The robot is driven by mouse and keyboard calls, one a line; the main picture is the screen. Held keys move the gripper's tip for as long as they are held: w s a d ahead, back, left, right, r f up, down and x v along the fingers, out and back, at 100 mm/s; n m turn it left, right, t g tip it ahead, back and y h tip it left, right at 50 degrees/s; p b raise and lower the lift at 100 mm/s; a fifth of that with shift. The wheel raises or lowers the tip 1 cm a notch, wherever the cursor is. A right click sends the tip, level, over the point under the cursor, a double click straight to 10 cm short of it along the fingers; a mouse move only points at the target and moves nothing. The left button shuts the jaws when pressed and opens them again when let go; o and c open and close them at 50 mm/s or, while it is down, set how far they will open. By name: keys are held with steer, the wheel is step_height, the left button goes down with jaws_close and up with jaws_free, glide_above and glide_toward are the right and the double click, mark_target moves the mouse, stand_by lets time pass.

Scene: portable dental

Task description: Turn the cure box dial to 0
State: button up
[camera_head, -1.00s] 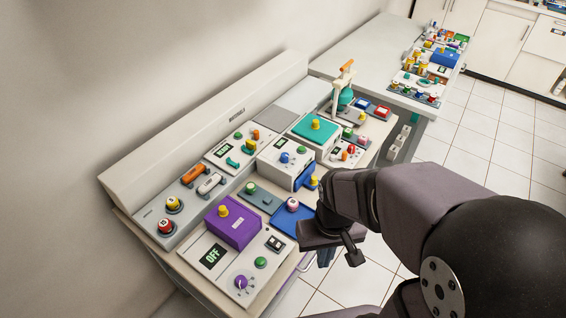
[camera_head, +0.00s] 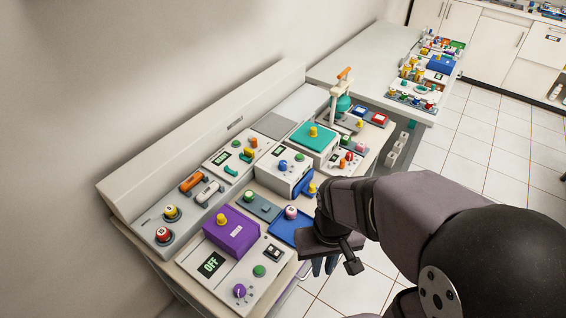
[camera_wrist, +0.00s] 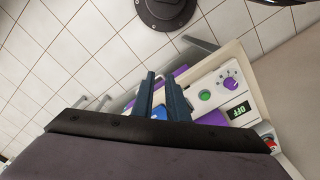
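A white panel with an OFF display (camera_head: 211,265) and a purple dial (camera_head: 239,290) is at the near end of the bench. The dial also shows in the wrist view (camera_wrist: 230,83), beside a green button (camera_wrist: 205,95). A white box with a blue dial (camera_head: 283,165) and a small display stands farther back. No readable label tells me which is the cure box. My gripper (camera_head: 323,266) hangs at the bench's right edge, apart from both dials. In the wrist view its fingers (camera_wrist: 160,76) are slightly apart with nothing between them.
A purple box with a yellow knob (camera_head: 231,232) stands behind the OFF panel. A blue tray (camera_head: 283,232) with a pink-topped knob is close to my gripper. A teal-lidded box (camera_head: 313,140) is farther back. Tiled floor (camera_head: 345,290) is open right of the bench.

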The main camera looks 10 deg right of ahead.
steer(key=o, duration=0.5)
steer(key=shift+w+f, duration=0.1)
steer(key=shift+w, duration=0.1)
steer(key=shift+o, duration=0.3)
steer(key=w+f+t, duration=0.2)
steer(key=w, duration=0.6)
steer(key=w+a+f+t, duration=0.1)
steer(key=w+f+t, duration=0.1)
steer(key=w, duration=0.6)
steer(key=shift+a+t+b, duration=0.15)
steer(key=shift+t+b, duration=0.15)
steer(key=shift+t, duration=0.5)
steer(key=t, duration=0.8)
glide_toward(284, 166)
steer(key=shift+b+x, duration=0.3)
steer(key=shift+x, duration=0.8)
steer(key=shift+r, duration=0.1)
steer(key=shift+p+x, duration=1.2)
steer(key=shift+x, duration=2.5)
jaws_close()
